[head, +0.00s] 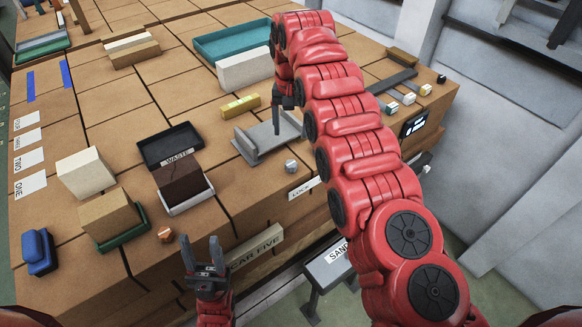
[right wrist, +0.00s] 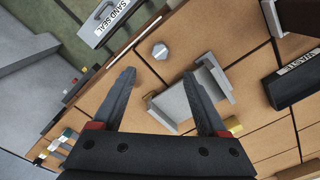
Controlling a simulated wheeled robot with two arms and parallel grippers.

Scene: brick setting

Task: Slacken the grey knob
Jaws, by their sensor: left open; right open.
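The grey knob (head: 291,166) is a small faceted piece near the front edge of the brick-topped table, just in front of a grey metal bracket (head: 249,148). In the right wrist view the knob (right wrist: 160,50) shows beyond the fingertips, roughly centred between them and apart from both. My right gripper (head: 284,115) is open and empty, hanging over the bracket area, behind the knob in the head view. It also shows in the right wrist view (right wrist: 160,76). My left gripper (head: 202,243) is open and empty at the front edge, left of the knob.
A dark block in a white tray (head: 190,202), a black tray (head: 170,146) and a small orange piece (head: 165,235) lie left. Small light-topped pieces (head: 408,98) line the right edge. A yellow block (head: 240,106) lies behind.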

